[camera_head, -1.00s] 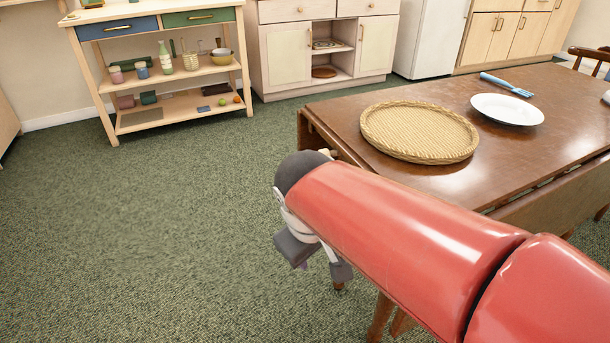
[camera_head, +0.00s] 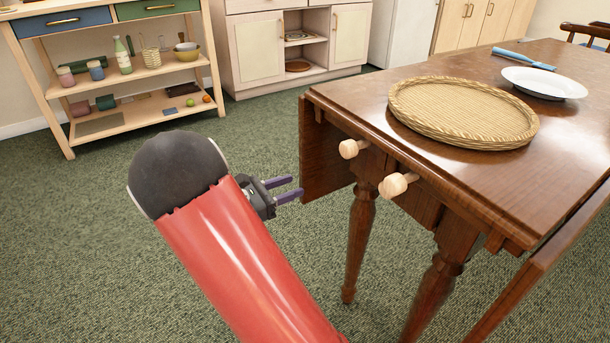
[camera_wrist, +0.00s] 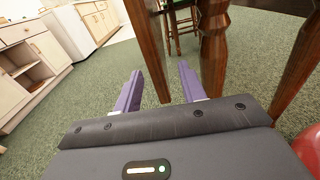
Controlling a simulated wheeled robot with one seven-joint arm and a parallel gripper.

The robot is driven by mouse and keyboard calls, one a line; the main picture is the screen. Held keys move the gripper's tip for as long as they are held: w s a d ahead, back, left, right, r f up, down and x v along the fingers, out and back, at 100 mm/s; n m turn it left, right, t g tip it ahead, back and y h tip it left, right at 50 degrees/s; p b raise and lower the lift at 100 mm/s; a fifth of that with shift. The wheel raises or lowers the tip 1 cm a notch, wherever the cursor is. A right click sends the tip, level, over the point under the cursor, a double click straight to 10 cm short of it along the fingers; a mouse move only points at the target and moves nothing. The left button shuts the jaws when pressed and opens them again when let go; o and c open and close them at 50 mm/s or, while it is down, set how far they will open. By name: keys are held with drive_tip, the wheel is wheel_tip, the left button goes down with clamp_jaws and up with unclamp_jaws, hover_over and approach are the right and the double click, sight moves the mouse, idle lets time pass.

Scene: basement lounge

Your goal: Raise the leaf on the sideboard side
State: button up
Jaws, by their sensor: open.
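The wooden drop-leaf table (camera_head: 455,185) stands at the right in the head view. One leaf (camera_head: 324,155) hangs down on the side towards the cream sideboard (camera_head: 295,50). Another leaf (camera_head: 545,275) hangs on the near right side. Two pale wooden knobs, the left one (camera_head: 350,148) and the right one (camera_head: 396,185), stick out of the table end below the top. My gripper (camera_head: 296,187) is open and empty, left of the table end and apart from it, its purple fingers pointing right. In the wrist view, the fingers (camera_wrist: 158,76) are spread before the table legs (camera_wrist: 213,50).
An open shelf unit (camera_head: 130,70) with bottles and bowls stands back left. Green carpet is clear between it and the table.

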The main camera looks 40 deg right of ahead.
sight(314, 175)
drive_tip(key=shift+w+d+f, duration=0.15)
drive_tip(key=shift+w+d, duration=0.15)
drive_tip(key=shift+w, duration=0.05)
drive_tip(key=shift+d+n, duration=0.3)
drive_tip(key=shift+d, duration=0.1)
drive_tip(key=d+b, duration=0.1)
drive_tip(key=d, duration=0.6)
drive_tip(key=shift+s, duration=0.2)
clamp_jaws()
